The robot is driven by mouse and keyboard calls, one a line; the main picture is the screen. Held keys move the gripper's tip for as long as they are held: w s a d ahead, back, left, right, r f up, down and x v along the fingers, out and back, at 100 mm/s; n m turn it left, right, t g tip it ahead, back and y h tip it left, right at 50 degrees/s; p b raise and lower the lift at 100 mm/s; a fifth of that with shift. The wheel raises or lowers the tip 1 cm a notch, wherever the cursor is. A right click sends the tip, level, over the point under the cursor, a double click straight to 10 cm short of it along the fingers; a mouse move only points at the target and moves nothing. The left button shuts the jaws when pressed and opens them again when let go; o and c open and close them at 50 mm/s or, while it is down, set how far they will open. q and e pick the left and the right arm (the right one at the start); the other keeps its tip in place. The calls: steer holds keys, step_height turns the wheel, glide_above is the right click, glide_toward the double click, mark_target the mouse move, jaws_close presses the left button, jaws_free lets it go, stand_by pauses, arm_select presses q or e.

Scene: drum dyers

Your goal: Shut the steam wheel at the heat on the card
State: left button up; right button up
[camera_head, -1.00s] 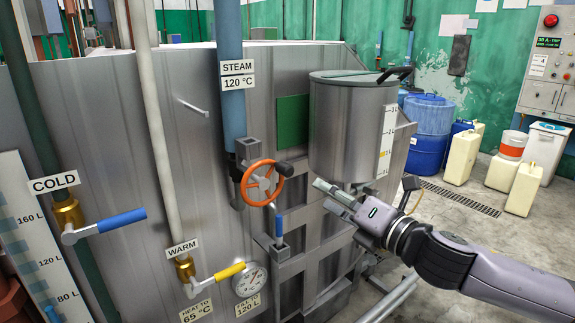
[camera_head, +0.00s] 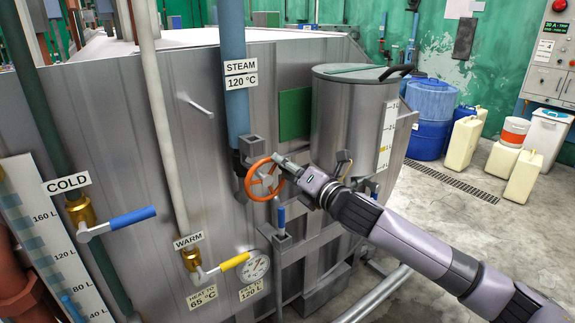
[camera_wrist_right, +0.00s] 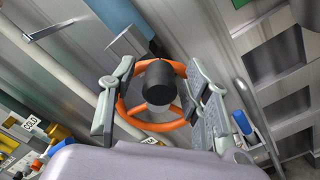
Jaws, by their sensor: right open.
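The steam wheel (camera_head: 264,178) is an orange handwheel on the blue pipe under the STEAM 120 °C label (camera_head: 240,74). In the right wrist view the wheel (camera_wrist_right: 187,107) has a dark hub. My right gripper (camera_head: 279,161) is at the wheel's right rim. In the right wrist view its open fingers (camera_wrist_right: 159,70) stand on either side of the wheel; contact is unclear. The card HEAT TO 65 °C (camera_head: 203,298) hangs at lower left. A round dial gauge (camera_head: 257,266) sits right of it; its reading is too small to tell. My left gripper is out of view.
A blue-handled COLD valve (camera_head: 117,221) and a yellow-handled WARM valve (camera_head: 222,268) are on the left. A lidded steel pot (camera_head: 345,120) stands just behind my right arm. A small blue-handled lever (camera_head: 281,222) is below the wheel. Drums and canisters stand at back right.

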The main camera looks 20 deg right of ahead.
jaws_close()
stand_by(0.6)
